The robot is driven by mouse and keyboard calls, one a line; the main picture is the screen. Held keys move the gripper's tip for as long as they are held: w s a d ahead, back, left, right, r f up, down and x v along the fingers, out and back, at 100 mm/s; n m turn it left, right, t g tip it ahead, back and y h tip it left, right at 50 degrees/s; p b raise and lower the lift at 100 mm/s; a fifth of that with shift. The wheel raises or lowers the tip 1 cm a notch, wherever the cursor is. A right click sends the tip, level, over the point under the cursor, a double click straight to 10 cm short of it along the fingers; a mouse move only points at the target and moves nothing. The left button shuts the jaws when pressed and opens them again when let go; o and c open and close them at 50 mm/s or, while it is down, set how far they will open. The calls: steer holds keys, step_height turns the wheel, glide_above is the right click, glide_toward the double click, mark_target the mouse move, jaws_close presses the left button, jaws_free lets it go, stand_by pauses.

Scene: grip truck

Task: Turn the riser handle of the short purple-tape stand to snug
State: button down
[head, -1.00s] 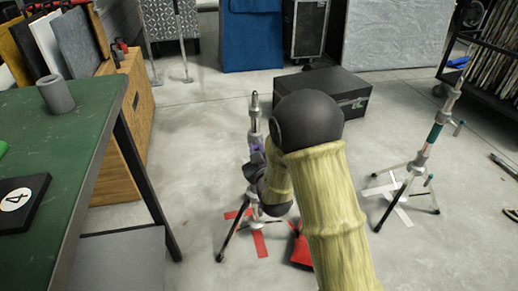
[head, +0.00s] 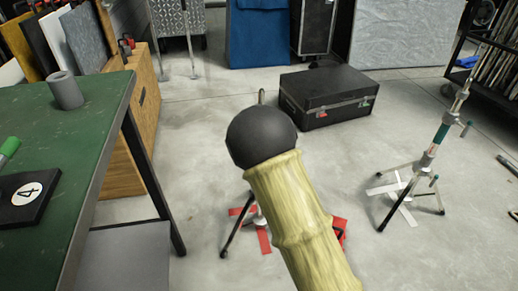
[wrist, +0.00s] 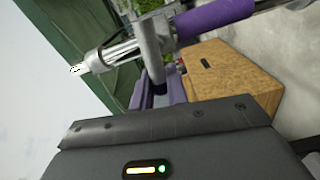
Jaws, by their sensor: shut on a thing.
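The purple-tape stand shows close up in the wrist view, lying slantwise across the top, with its purple tape band (wrist: 215,15) at upper right. Its grey riser handle (wrist: 150,45) is a rounded bar running down from the metal tube. My gripper (wrist: 160,90) is shut on the lower end of this handle; the exact contact is partly hidden. In the head view my arm covers most of the stand; only its top tip (head: 261,97) and a dark leg (head: 231,238) show, and my gripper is hidden there.
A teal-tape stand (head: 440,134) stands apart at right. A green table (head: 85,130) is at left, with a grey cylinder (head: 66,90) on it. A black case (head: 310,95) sits behind. Red floor tape (head: 264,240) lies under the purple-tape stand. Floor between the stands is clear.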

steer(key=shift+f+n, duration=0.15)
steer(key=shift+n, duration=0.45)
steer(key=c, duration=1.4)
jaws_free()
steer(key=p+v, duration=1.5)
steer(key=v, duration=0.2)
steer(key=shift+s, duration=0.2)
